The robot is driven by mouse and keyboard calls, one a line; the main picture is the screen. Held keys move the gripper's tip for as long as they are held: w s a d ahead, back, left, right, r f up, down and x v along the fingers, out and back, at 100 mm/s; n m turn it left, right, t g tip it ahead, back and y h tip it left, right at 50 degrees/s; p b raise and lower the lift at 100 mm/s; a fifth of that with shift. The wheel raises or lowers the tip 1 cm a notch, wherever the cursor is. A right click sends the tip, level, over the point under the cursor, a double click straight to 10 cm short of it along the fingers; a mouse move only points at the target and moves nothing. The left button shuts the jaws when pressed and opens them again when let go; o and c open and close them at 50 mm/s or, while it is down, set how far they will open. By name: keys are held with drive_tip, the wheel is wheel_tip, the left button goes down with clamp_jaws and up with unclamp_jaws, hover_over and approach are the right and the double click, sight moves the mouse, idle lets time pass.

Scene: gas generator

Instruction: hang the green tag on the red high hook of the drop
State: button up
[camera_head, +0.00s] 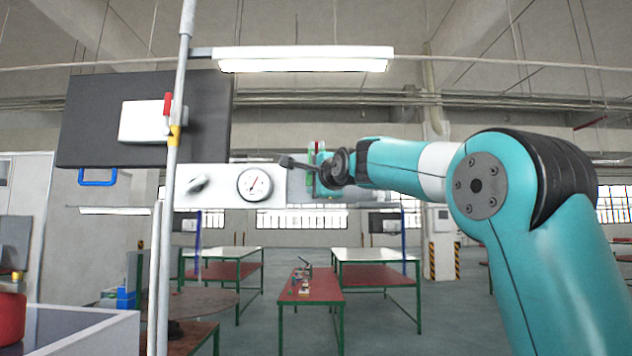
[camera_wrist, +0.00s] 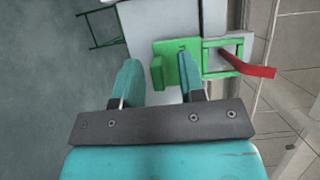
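The green tag (camera_wrist: 176,62) is in the wrist view, a flat plate with a raised block and an open frame on its right side. A red hook (camera_wrist: 248,66) crosses that frame's opening and sticks out to the right; it appears to pass through it. My gripper (camera_wrist: 157,62) has its fingers spread, with the block between them. The left finger is apart from the block; the right finger overlaps the plate, and contact cannot be told. In the head view, a small green shape (camera_head: 312,170) shows beside my wrist, mostly hidden; my fingers are not clear there.
A white panel with a round gauge (camera_head: 255,184) is left of my wrist. A pale pole (camera_head: 168,220) with red and yellow fittings stands farther left, before a dark board (camera_head: 85,120). Tables, including a red-topped one (camera_head: 318,284), stand behind on open floor.

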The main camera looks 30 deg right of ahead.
drive_tip(key=s+a+b, duration=0.3)
drive_tip(key=s+b, duration=0.5)
drive_tip(key=s, duration=0.9)
drive_tip(key=shift+a, duration=0.15)
drive_tip(key=a+f+n+g+y, duration=0.35)
drive_tip(key=a+f+n, duration=0.3)
drive_tip(key=f, duration=0.65)
drive_tip(key=a+f+n+g+y, duration=0.35)
drive_tip(key=a+f+n, duration=0.35)
drive_tip(key=f, duration=0.6)
drive_tip(key=s+a+f+n+g, duration=0.5)
drive_tip(key=s+f+n, duration=0.2)
drive_tip(key=s+f, duration=0.4)
drive_tip(key=s+a+f+n+g, duration=0.5)
drive_tip(key=s+a+f+n, duration=0.1)
drive_tip(key=s+f, duration=0.4)
drive_tip(key=shift+s+f+n+g+y, duration=0.3)
drive_tip(key=shift+s+f+n, duration=0.05)
drive_tip(key=shift+s+n, duration=0.1)
